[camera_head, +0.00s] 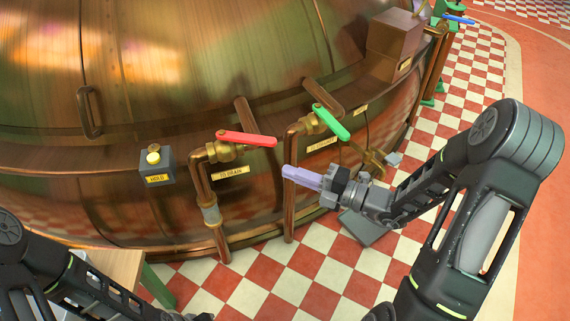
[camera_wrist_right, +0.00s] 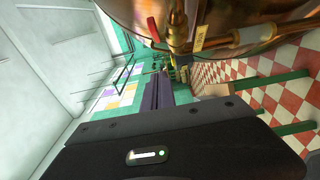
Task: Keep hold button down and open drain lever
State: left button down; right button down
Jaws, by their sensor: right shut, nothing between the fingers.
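The pale yellow hold button (camera_head: 153,157) sits on a grey box labelled HOLD on the copper kettle, with nothing touching it. The red drain lever (camera_head: 247,138) points right from a brass valve, above a label ending in DRAIN; it also shows in the wrist view (camera_wrist_right: 178,16). My right gripper (camera_head: 288,171) has lavender fingers that are shut and empty. In the head view it lies below and right of the red lever, apart from it; its fingers also show in the wrist view (camera_wrist_right: 157,84). My left arm is at the lower left, its gripper mostly cut off by the bottom edge.
A green lever (camera_head: 331,122) on a second brass valve is just above my right gripper. Copper pipes run down beside both valves. A wooden table edge (camera_head: 110,268) is near my left arm. The red and white checkered floor (camera_head: 320,238) is mostly clear.

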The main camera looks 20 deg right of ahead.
aim_at(276, 143)
jog(key=w+a+b, duration=0.2)
jog(key=w+a, duration=0.2)
jog(key=w, duration=0.6)
jog(key=w+d+p, duration=0.2)
jog(key=p, duration=0.1)
jog(key=shift+w+r, duration=0.15)
jog(key=shift+w, duration=0.05)
jog(key=shift+w+d, duration=0.1)
jog(key=shift+w, duration=0.05)
jog(key=shift+f, duration=0.2)
